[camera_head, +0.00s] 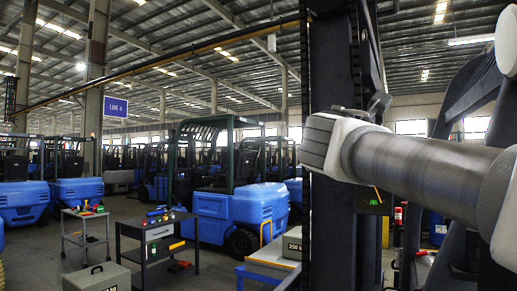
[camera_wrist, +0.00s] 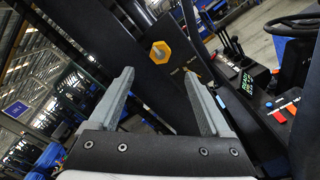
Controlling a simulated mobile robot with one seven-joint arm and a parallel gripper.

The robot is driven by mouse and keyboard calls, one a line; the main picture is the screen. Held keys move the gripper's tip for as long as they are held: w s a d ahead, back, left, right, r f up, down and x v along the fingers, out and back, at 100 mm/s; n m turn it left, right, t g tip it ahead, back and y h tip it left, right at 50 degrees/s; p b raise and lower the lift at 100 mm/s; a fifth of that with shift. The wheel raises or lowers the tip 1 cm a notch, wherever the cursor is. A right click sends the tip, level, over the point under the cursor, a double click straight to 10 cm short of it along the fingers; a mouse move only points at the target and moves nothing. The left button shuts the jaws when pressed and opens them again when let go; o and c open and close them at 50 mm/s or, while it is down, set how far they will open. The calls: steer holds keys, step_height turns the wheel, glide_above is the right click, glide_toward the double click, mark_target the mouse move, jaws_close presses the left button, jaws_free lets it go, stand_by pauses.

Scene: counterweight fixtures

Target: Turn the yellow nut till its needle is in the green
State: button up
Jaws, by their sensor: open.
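The yellow nut (camera_wrist: 160,52) is a hexagon with a pale centre, on a dark upright post in the wrist view. My gripper (camera_wrist: 159,74) is open and empty, its two grey fingers apart. The nut shows just beyond the fingertips, between them in the picture, with no contact visible. A small dark gauge (camera_head: 371,201) with a green patch and a slanting yellow needle shows below my arm in the head view. The needle appears to lie to the right of the green. In the wrist view only part of the gauge shows, beside the right finger. The nut is hidden in the head view.
Dark mast posts (camera_head: 333,235) stand close around my arm. In the wrist view, levers (camera_wrist: 230,45), a steering wheel (camera_wrist: 292,24) and a control panel lie to the right. Carts with tools (camera_head: 152,250) and blue forklifts (camera_head: 240,204) stand farther left.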

steer(key=p+x, duration=0.2)
steer(key=x, duration=0.9)
steer(key=shift+w+d+p, duration=0.2)
steer(key=shift+p, duration=0.15)
steer(key=shift+c, duration=0.2)
jaws_close()
